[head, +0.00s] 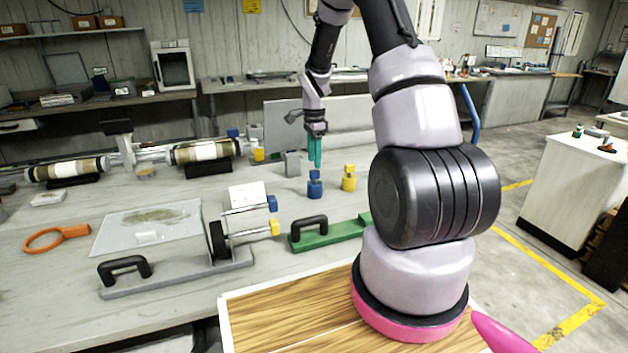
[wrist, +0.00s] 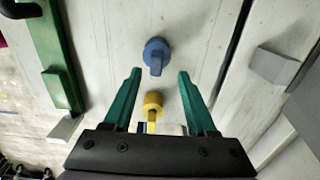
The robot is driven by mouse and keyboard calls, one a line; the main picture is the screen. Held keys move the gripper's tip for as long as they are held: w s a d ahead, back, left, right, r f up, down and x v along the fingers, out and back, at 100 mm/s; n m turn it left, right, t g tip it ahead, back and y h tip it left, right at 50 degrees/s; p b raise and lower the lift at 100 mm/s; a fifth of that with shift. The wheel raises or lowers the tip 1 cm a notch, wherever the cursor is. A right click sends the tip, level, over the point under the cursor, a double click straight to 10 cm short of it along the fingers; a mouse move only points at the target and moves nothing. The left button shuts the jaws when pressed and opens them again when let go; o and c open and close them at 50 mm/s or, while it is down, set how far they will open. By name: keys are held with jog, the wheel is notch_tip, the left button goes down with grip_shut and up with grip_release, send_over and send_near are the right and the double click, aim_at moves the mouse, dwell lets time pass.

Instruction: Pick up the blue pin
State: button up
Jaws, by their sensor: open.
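The blue pin (head: 315,187) stands upright on the grey bench in the head view, with a wide round body and a narrower top. In the wrist view the blue pin (wrist: 157,52) lies just past the fingertips, roughly centred between them. My gripper (head: 315,164) points down above the blue pin, its teal fingers apart and empty. In the wrist view my gripper (wrist: 160,73) shows a clear gap between its fingers. A yellow pin (head: 349,178) stands right of the blue one; this yellow pin (wrist: 152,104) appears between the fingers lower in the wrist view.
A grey block (head: 292,163) stands behind left of the blue pin. A green bar with a black handle (head: 335,232) lies in front. A grey fixture (head: 180,276) with blue and yellow ends is at left. Core cylinders (head: 68,170) lie further back left.

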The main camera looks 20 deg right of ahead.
aim_at(315, 170)
jog(key=f, duration=0.5)
jog(key=shift+s, duration=0.3)
grip_shut()
